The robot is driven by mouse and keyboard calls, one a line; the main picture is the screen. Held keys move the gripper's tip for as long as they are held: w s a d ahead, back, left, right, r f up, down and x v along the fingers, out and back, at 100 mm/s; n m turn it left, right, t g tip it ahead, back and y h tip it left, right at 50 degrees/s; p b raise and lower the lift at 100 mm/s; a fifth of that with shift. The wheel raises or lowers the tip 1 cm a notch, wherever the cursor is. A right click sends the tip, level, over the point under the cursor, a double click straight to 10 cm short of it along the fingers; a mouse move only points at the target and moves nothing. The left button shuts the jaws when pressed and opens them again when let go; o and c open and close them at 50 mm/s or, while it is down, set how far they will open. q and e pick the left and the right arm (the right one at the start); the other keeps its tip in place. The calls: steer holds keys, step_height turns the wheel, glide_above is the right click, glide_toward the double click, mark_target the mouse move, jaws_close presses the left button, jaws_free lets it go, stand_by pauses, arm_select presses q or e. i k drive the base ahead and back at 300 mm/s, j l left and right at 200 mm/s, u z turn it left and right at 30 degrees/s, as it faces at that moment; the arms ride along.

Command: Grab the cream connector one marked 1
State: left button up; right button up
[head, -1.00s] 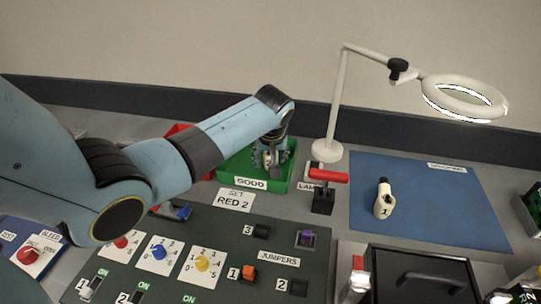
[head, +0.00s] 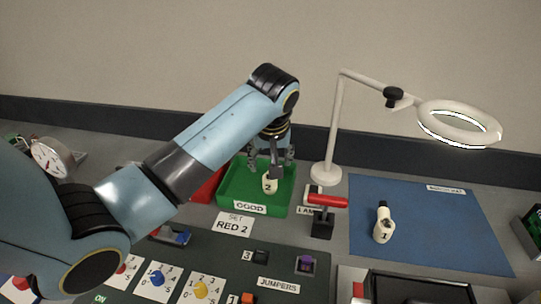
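A second cream connector, marked 2 (head: 269,186), is in the green GOOD tray (head: 226,201). My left gripper (head: 271,163) is over that tray, just above connector 2, with its fingers spread apart. It appears empty and is well to the left of connector 1. My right gripper is not in view.
A white ring lamp (head: 460,124) on a stand (head: 325,172) overhangs the mat's back. A red-handled lever (head: 325,203) stands between tray and mat. A dark panel (head: 220,258) with dials and jumpers lies in front. A black-handled case (head: 425,288) sits before the mat.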

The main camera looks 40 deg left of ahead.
mark_target(384, 227)
steer(key=k+l, duration=1.2)
steer(key=l, duration=0.15)
